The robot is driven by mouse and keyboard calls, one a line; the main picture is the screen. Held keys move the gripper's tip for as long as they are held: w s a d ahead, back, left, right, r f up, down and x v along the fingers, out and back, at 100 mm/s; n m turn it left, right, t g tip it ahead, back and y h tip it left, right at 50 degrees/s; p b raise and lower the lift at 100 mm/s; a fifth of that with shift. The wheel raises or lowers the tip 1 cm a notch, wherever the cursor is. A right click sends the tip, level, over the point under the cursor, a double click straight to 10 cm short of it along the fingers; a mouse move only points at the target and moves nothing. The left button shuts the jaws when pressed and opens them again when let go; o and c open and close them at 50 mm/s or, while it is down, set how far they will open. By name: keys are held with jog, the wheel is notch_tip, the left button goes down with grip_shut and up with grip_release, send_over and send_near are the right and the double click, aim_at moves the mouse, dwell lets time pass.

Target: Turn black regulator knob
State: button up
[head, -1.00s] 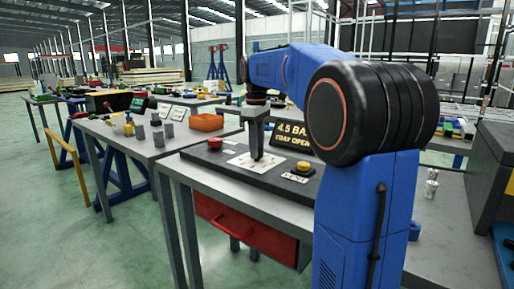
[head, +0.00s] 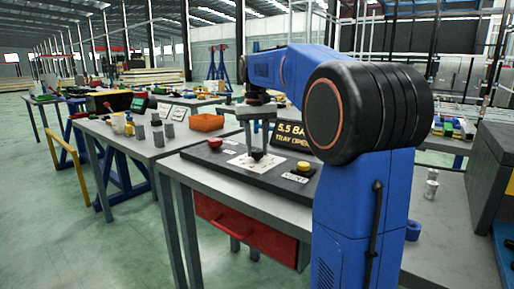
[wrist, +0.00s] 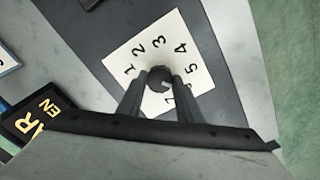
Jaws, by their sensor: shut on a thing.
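The black regulator knob (head: 257,155) stands on a white dial plate on the dark panel on the workbench. In the wrist view the round knob (wrist: 159,78) sits amid the printed numbers, with a small pale mark on its right side. My gripper (head: 257,148) points straight down over it. In the wrist view the gripper's (wrist: 159,88) two grey fingers stand either side of the knob and are shut on it. The dial plate (wrist: 117,62) shows numbers 1 to 5; its lower part is partly hidden by the fingers.
A display sign (head: 292,136) behind the panel seems to read 5.5 BAR, its end hidden by my arm. A red button (head: 215,143) is left of the dial and a yellow button (head: 303,166) right. An orange bin (head: 206,122) stands on a bench behind.

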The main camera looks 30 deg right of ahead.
jog(key=m, duration=0.5)
jog(key=shift+m, duration=2.5)
jog(key=o, duration=1)
jog(key=shift+o, duration=0.2)
jog(key=shift+r, duration=0.15)
notch_tip(320, 180, up, 17)
jog(key=shift+w, duration=0.25)
